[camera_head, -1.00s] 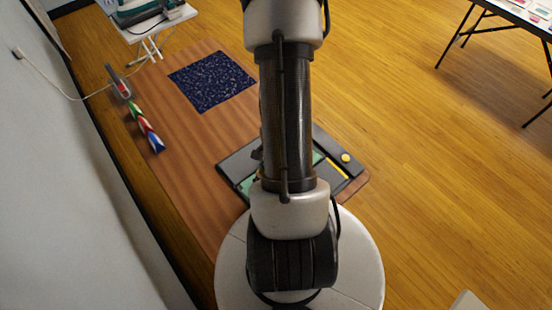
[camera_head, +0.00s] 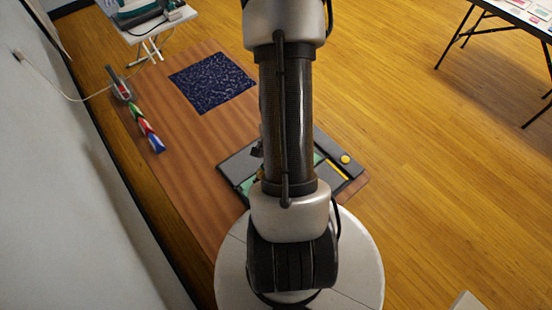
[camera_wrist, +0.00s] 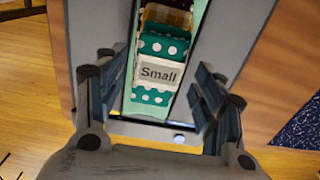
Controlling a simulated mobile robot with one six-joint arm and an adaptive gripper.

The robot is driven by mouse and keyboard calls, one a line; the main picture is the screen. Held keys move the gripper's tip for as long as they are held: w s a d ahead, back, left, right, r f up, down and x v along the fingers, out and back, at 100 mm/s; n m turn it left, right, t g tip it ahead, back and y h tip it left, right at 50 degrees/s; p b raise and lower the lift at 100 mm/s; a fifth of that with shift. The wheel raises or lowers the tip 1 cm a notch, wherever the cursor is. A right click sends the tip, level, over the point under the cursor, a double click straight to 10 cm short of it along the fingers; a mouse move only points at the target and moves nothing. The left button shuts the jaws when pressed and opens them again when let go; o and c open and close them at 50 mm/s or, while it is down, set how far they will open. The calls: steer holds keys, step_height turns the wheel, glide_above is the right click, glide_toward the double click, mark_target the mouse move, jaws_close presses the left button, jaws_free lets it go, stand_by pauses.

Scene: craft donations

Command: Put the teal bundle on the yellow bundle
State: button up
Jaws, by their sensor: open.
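In the wrist view, the teal bundle (camera_wrist: 165,46) has white dots and a pale band marked "Small". It lies in a narrow green-floored channel. My gripper (camera_wrist: 160,78) is open, with one finger on each side of the teal bundle and visible gaps between. Just beyond the bundle, at the top edge, is a yellowish piece (camera_wrist: 168,15) with pale markings, cut off by the frame; I cannot tell whether it is the yellow bundle. In the head view my arm hides both the bundle and most of my gripper.
The dark tray (camera_head: 236,166) with a yellow knob (camera_head: 345,159) sits at the near end of the wooden table (camera_head: 190,180). A speckled navy mat (camera_head: 212,82) lies farther along. Coloured blocks (camera_head: 145,128) and a grey-red tool (camera_head: 119,85) are by the left edge. The table's middle is clear.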

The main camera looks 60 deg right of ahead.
step_height(320, 180, up, 10)
steer(key=p, duration=0.2)
stand_by(0.5)
steer(key=w+a+r+n+t+h, duration=0.1)
steer(key=w+a+r+n+t, duration=0.1)
steer(key=w+a+r+n, duration=0.9)
steer(key=s+a+r+n+t+b, duration=0.1)
steer(key=s+a+r+n, duration=0.1)
steer(key=a+r+n, duration=0.1)
steer(key=s+a+r+n, duration=0.3)
steer(key=a+r+n, duration=0.1)
steer(key=a, duration=0.4)
steer(key=s+a+r+n+t+y+b, duration=0.1)
steer(key=s+a+r+n, duration=0.1)
steer(key=a, duration=0.4)
steer(key=r+n, duration=0.1)
steer(key=n, duration=0.1)
steer(key=shift+s+a+r+n+t+b, duration=0.15)
steer(key=shift+a+r+n+t+b, duration=0.15)
steer(key=shift+r+b, duration=0.1)
